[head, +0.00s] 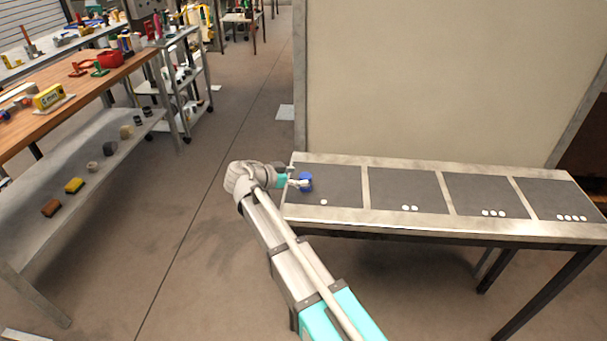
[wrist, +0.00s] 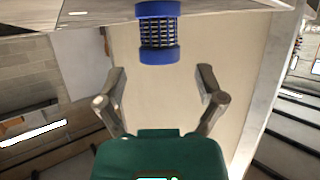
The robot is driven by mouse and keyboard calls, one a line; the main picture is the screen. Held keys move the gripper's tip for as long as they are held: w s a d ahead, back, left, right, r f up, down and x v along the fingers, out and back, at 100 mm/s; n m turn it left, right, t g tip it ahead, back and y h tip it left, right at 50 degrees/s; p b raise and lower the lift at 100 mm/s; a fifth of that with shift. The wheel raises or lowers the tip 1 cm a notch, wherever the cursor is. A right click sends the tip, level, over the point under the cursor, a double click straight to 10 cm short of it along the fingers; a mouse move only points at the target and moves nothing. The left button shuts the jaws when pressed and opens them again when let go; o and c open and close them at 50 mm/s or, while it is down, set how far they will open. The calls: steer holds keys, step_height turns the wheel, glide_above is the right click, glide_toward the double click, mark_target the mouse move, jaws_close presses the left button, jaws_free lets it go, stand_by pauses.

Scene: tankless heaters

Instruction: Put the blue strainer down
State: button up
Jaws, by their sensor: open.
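The blue strainer (head: 306,182) is on the dark one-dot mat (head: 338,189), near the left end of the long table. In the wrist view, where the table lies along the top, the strainer (wrist: 158,54) shows two blue end caps and a dark mesh between them. It looks upright against the tabletop. My gripper (head: 298,183) is at the strainer's left side in the head view. In the wrist view my gripper (wrist: 160,72) is open, its fingers spread wide with nothing between them. The strainer is just beyond the fingertips, apparently apart from them.
Three more dark mats, marked with two (head: 406,191), three (head: 487,195) and several dots (head: 561,200), lie bare to the right. A tall pale panel (head: 440,80) stands behind the table. A wooden workbench (head: 85,82) with a lower shelf is at the left, with open floor between.

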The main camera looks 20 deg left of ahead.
steer(key=p+v, duration=0.3)
steer(key=v, duration=0.6)
steer(key=shift+r, duration=0.1)
steer(key=shift+o, duration=0.4)
step_height(320, 180, up, 9)
steer(key=m+g+y+p, duration=0.8)
steer(key=m+g+p, duration=0.35)
steer(key=p, duration=0.95)
glide_above(306, 176)
steer(key=shift+d+m+t+b, duration=0.15)
steer(key=shift+m+t+b, duration=0.15)
steer(key=shift+m+t, duration=0.05)
step_height(306, 176, down, 9)
steer(key=b, duration=0.8)
steer(key=shift+r+b, duration=0.1)
steer(key=shift+b, duration=0.2)
